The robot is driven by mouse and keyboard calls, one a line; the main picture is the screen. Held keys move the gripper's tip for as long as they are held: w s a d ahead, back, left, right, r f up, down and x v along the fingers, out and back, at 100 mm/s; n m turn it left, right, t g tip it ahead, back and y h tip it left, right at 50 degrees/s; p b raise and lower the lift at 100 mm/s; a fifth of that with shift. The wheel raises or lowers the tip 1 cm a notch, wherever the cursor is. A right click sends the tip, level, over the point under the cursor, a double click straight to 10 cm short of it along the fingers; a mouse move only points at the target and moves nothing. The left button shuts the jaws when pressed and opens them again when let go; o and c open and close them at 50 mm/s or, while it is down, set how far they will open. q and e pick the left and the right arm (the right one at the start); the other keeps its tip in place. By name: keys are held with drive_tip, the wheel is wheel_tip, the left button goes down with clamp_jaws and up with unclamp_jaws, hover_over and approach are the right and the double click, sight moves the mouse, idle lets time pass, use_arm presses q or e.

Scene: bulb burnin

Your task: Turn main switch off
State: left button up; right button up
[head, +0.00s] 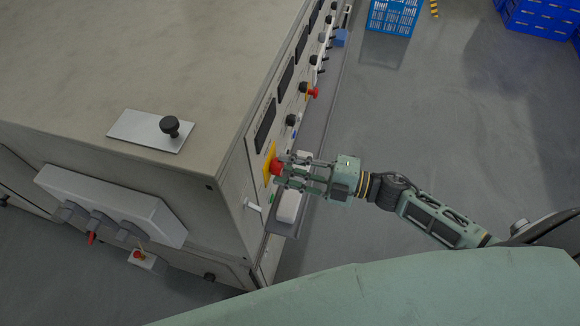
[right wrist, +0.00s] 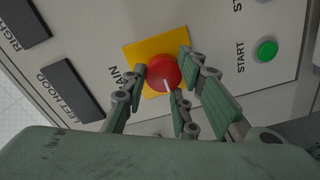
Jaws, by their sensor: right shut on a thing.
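The main switch is a round red knob (right wrist: 165,73) with a white pointer line, on a yellow plate (right wrist: 140,53) on the machine's front panel. The letters "AIN" show beside the plate, the rest of the word being hidden by a finger. In the head view the red knob (head: 276,167) sits at the near end of the panel. My right gripper (head: 284,168) reaches it from the right, and its fingers are shut around the knob in the right wrist view (right wrist: 164,76). The white line points toward the lower part of the wrist picture. My left gripper is not in view.
A green START button (right wrist: 267,51) sits beside the switch. Several black knobs and another red button (head: 314,92) line the panel further along. A narrow grey ledge (head: 312,133) runs below it. Blue crates (head: 393,17) stand far off; the floor (head: 440,130) at right is clear.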

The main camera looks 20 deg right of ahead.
drive_tip(key=shift+w+d+r, duration=0.1)
drive_tip(key=shift+w+r, duration=0.15)
drive_tip(key=shift+r, duration=0.3)
drive_tip(key=o, duration=0.9)
drive_tip(key=shift+o, duration=0.5)
drive_tip(key=shift+s+f, duration=0.1)
drive_tip(key=shift+f, duration=0.1)
drive_tip(key=shift+f, duration=0.1)
drive_tip(key=shift+s+d+f, duration=0.15)
drive_tip(key=shift+s+d, duration=0.25)
drive_tip(key=v, duration=1.1)
drive_tip(key=shift+w, duration=0.1)
